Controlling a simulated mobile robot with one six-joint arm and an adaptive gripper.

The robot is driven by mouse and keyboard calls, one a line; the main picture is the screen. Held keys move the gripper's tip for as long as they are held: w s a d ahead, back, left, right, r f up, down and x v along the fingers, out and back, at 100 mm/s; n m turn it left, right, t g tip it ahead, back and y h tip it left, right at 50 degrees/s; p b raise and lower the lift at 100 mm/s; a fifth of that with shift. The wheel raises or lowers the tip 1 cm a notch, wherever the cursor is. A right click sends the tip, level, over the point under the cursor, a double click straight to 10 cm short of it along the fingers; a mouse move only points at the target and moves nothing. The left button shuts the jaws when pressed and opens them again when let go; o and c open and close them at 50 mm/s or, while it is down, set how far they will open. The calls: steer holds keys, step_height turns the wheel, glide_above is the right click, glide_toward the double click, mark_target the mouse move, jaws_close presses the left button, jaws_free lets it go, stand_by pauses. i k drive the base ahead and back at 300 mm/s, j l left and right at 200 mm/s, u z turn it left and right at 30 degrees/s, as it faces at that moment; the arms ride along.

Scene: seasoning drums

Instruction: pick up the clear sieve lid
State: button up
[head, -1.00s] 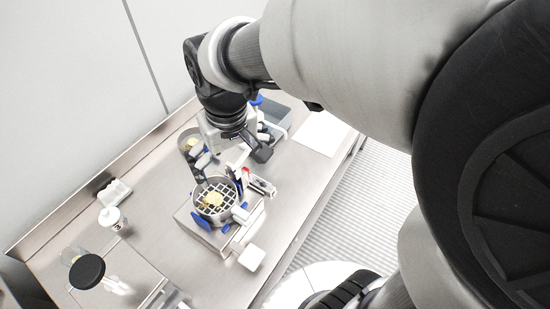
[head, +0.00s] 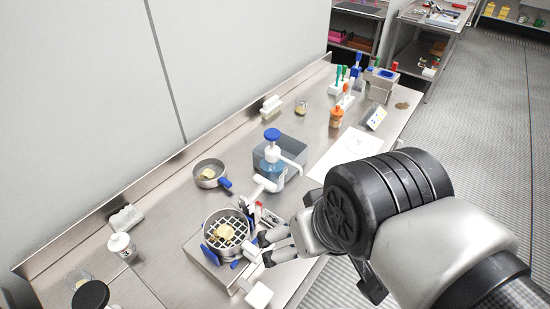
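A faint clear round disc, likely the clear sieve lid (head: 358,146), lies on the white sheet at the right of the bench in the head view. My gripper (head: 264,249) is at the front edge of the bench, well to the lower left of that disc. Its two dark fingers point left and stand apart, with no lid seen between them. The fingertips are close to the right side of a round metal sieve (head: 207,245) with a white grid and a yellowish lump on it. I cannot tell whether they touch anything there.
A small pan (head: 209,173) is at the left. An orange-topped jar (head: 336,117) and a tool rack (head: 380,85) stand farther back. My arm covers the bench's front right.

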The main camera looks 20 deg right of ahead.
mark_target(358, 146)
steer(key=i+l, duration=0.2)
steer(key=l, duration=0.2)
steer(key=i+l, duration=0.2)
steer(key=l, duration=0.2)
steer(key=i+l, duration=0.2)
steer(key=l, duration=0.2)
steer(key=i+l, duration=0.15)
steer(key=l, duration=0.25)
steer(key=i+l, duration=0.2)
steer(key=l, duration=0.2)
steer(key=i+l, duration=0.2)
steer(key=l, duration=0.2)
steer(key=z, duration=0.05)
